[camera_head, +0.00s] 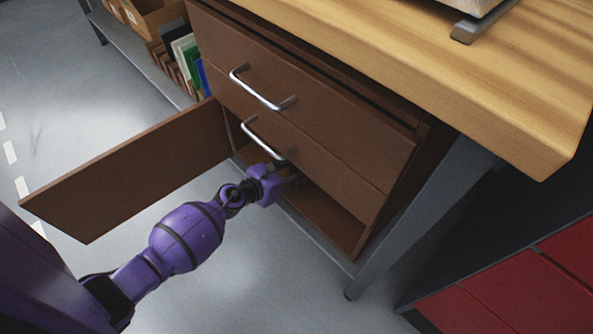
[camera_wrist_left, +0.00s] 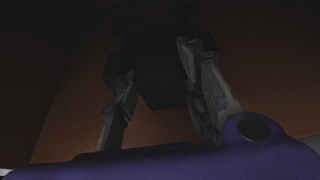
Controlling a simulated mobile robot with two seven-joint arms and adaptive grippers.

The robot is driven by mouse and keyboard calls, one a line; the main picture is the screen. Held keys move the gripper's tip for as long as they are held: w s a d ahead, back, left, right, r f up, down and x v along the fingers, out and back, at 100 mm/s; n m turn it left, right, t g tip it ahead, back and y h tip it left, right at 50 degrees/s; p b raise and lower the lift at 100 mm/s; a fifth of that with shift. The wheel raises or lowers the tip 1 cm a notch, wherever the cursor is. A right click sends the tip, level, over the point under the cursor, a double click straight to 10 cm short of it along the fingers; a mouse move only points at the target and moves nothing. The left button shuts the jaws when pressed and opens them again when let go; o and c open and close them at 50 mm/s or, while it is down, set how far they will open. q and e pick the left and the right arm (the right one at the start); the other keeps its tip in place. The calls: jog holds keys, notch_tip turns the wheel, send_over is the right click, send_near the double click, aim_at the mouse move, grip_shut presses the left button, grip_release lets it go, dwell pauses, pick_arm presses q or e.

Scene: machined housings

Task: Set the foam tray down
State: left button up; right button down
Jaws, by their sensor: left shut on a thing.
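My left gripper (camera_head: 292,180) reaches into the open lower compartment of a brown cabinet (camera_head: 345,225); its fingers are mostly hidden there in the head view. In the dim left wrist view, its two grey fingers (camera_wrist_left: 158,72) are shut on a dark, blocky thing, which looks like the foam tray (camera_wrist_left: 160,92). Brown board shows below and around the tray. It is too dark to tell whether the tray touches the compartment floor. The tray cannot be made out in the head view. My right gripper is not in view.
The cabinet's brown door (camera_head: 130,170) stands swung open to the left of my arm. Two drawers with metal handles (camera_head: 262,92) sit above the compartment, under a wooden worktop (camera_head: 420,60). A grey table leg (camera_head: 420,215) stands to the right. Red panels (camera_head: 520,290) are at lower right.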

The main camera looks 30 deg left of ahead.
pick_arm(q)
jog(key=shift+w, duration=0.1)
jog(key=shift+f, duration=0.1)
jog(key=o, duration=0.9)
jog(key=shift+c, duration=0.2)
jog(key=o, duration=0.4)
jog(key=shift+r, duration=0.2)
jog(key=p+v, duration=0.2)
jog(key=v, duration=1)
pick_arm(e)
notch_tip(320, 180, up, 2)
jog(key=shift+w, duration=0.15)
